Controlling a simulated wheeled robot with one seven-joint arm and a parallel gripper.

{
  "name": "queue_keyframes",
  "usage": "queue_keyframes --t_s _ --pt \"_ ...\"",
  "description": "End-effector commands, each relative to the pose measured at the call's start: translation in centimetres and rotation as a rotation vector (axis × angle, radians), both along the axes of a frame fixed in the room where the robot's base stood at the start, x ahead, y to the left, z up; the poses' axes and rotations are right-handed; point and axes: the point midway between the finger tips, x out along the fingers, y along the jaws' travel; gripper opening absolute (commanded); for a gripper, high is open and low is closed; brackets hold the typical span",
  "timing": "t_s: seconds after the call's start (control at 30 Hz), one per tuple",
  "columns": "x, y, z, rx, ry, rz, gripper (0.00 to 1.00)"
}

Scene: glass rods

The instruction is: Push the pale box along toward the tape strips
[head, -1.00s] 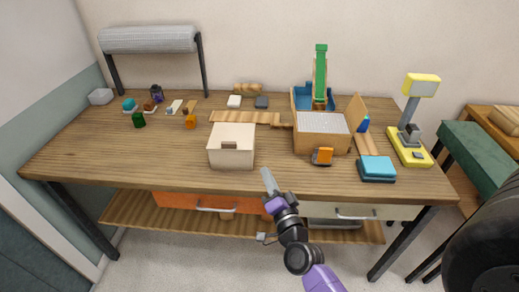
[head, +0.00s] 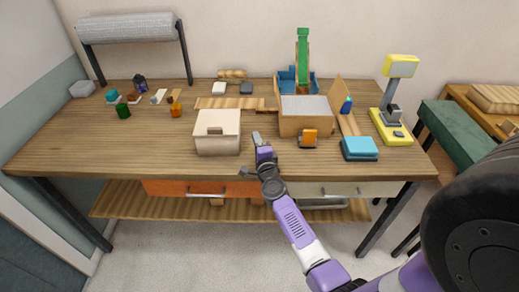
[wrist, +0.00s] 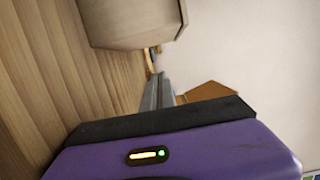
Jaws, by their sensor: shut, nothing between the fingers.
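The pale box (head: 217,140) stands upright on the wooden table (head: 90,150), left of centre near the front, with a small brown handle-like piece on its front. My gripper (head: 256,137) is shut and empty, just right of the box, pointing toward the back of the table. A narrow gap seems to show between them in the head view. In the wrist view the pale box (wrist: 125,25) fills the top, with my shut fingers (wrist: 160,92) below it. I cannot clearly make out the tape strips.
A plank (head: 225,103) lies behind the box. A wooden crate (head: 304,124) with an orange item (head: 308,139) at its front stands to the right, beside a teal block (head: 360,148). Table left of the box is clear.

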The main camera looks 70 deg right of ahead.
Motion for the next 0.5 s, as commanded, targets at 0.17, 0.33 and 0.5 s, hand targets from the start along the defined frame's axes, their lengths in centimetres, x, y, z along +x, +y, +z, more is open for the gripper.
queue_keyframes --t_s 0.17,0.33,0.5 --pt "2.5 -0.3 0.1 0.000 0.000 0.004 0.00" --pt "3.9 0.3 0.0 -0.001 0.001 0.002 0.00" --pt "4.5 0.6 0.0 0.000 0.001 0.002 0.00"
